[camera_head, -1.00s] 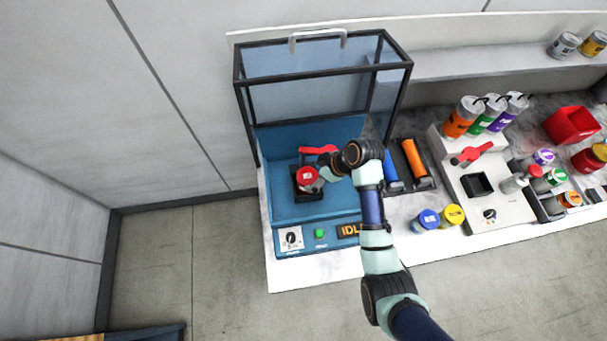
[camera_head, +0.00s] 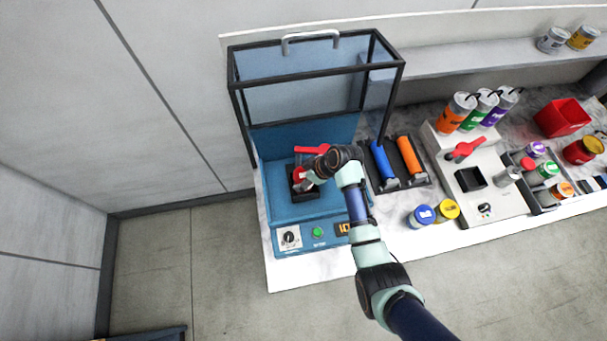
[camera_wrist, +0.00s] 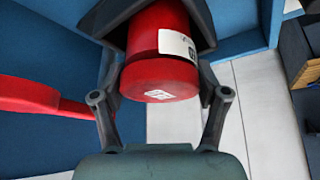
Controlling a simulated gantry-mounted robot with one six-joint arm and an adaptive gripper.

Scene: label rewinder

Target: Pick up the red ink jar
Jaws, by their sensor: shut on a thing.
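The red ink jar (camera_wrist: 160,45) fills the upper middle of the wrist view, with a white label on its side and a small white mark on its red end. The dark fingers of my gripper (camera_wrist: 157,28) are shut on it, one on each side. In the head view the red jar (camera_head: 299,174) shows at the black square holder (camera_head: 308,194) inside the blue machine, partly hidden by my gripper (camera_head: 307,181). I cannot tell whether it touches the holder.
The blue machine (camera_head: 285,213) has a raised clear cover with a dark frame (camera_head: 318,73). A red lever (camera_head: 312,149) is close behind my gripper. To the right are blue and orange rollers (camera_head: 410,157), blue- and yellow-lidded jars (camera_head: 424,214), and a white station (camera_head: 490,202).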

